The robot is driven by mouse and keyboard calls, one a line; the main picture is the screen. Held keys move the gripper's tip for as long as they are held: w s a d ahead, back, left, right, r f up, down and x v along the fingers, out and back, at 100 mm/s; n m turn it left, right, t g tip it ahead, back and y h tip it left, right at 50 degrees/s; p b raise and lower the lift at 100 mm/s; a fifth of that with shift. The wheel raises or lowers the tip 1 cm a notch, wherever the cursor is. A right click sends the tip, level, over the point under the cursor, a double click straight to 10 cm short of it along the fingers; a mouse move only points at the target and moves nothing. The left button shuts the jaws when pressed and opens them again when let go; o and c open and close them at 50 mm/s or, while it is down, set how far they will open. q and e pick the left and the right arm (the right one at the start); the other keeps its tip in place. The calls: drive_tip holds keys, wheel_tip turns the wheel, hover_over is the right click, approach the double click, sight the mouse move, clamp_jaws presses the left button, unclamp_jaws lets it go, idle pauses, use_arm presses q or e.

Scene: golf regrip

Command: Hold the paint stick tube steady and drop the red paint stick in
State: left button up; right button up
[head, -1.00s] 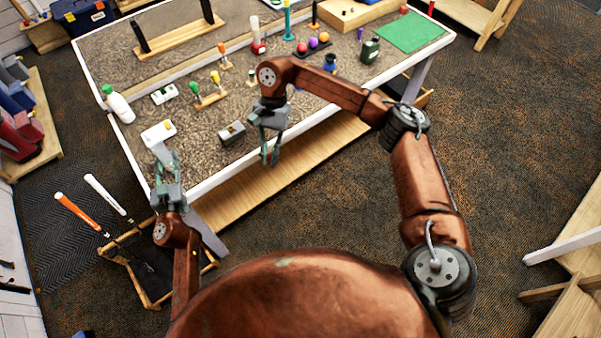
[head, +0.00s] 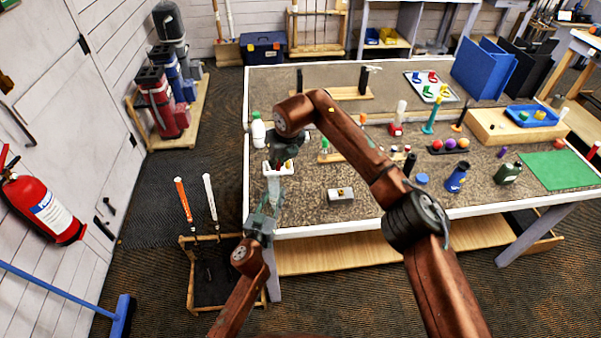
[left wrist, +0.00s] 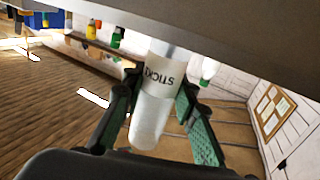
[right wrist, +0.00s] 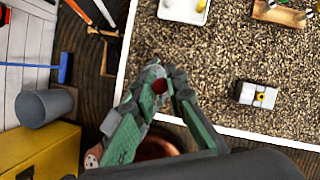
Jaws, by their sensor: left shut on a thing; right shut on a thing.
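My left gripper (head: 268,205) is shut on the pale paint stick tube (left wrist: 152,105), which carries a white label reading "STICK". The tube is by the table's left front corner. In the right wrist view my right gripper (right wrist: 158,82) is shut on the red paint stick (right wrist: 159,86), of which only a red end shows.
The table (head: 345,228) spreads to the right, with a small metal block (head: 341,196) near its front edge. A white bottle (head: 258,130) stands at its left edge. A rack with golf clubs (head: 195,270) stands on the floor at left.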

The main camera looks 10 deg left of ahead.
sight(272, 178)
drive_tip(key=shift+a+r+m, duration=0.2)
drive_tip(key=shift+a+m, duration=0.5)
drive_tip(key=shift+a, duration=0.3)
drive_tip(key=shift+f, duration=2.9)
drive_tip(key=o, duration=0.8)
drive_tip(key=shift+f, duration=0.1)
drive_tip(key=shift+o, duration=0.2)
